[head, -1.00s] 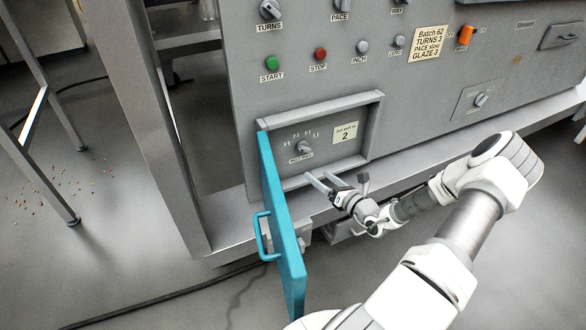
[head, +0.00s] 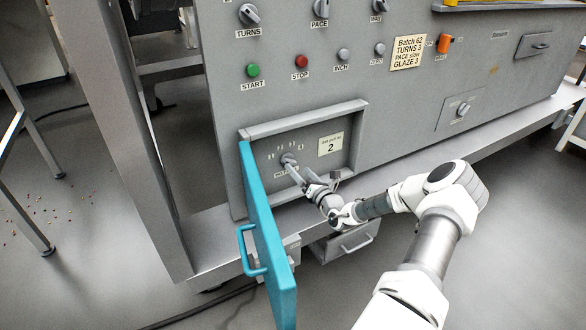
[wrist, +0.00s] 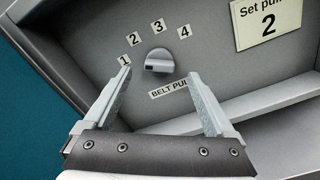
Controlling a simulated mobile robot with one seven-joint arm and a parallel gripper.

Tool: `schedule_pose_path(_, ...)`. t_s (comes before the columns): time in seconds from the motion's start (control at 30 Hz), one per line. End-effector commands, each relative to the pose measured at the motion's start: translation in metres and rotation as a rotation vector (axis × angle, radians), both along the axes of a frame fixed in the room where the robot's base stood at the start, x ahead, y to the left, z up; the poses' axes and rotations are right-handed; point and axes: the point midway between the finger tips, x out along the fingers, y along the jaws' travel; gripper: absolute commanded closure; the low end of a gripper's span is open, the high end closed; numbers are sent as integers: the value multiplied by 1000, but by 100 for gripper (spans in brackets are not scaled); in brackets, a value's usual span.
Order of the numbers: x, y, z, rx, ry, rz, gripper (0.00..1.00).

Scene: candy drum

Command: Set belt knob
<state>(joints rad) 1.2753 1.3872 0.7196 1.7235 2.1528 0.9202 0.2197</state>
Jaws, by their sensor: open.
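The belt knob (wrist: 159,61) is a small grey dial inside a recessed panel, with labels 1 to 4 in an arc above it and a "BELT PUL..." label (wrist: 170,88) below. In the wrist view its dark mark faces left and slightly down. My gripper (wrist: 158,82) is open, its two fingers apart on either side below the knob, with nothing between them. In the head view my gripper (head: 293,172) reaches into the recess close to the knob (head: 287,159); contact cannot be told. A note (wrist: 268,22) beside it reads "Set pul..." and 2.
The teal door (head: 262,235) stands open at the left of the recess, close to my gripper. The recess has a raised frame and a lower ledge (wrist: 270,105). START (head: 253,70) and STOP (head: 301,61) buttons and other knobs sit above.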

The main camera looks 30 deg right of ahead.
Motion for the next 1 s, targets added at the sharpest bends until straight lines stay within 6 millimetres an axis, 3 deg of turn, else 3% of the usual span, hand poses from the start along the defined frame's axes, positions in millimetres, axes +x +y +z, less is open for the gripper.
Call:
schedule_pose_path(0.1,23,-1,-3,-2,-2,2,10)
schedule_pose_path(0.3,46,-2,-1,-2,0,1,10)
schedule_pose_path(0.67,51,-3,0,0,1,1,10)
schedule_pose_path(1.0,51,-3,0,-1,0,1,68)
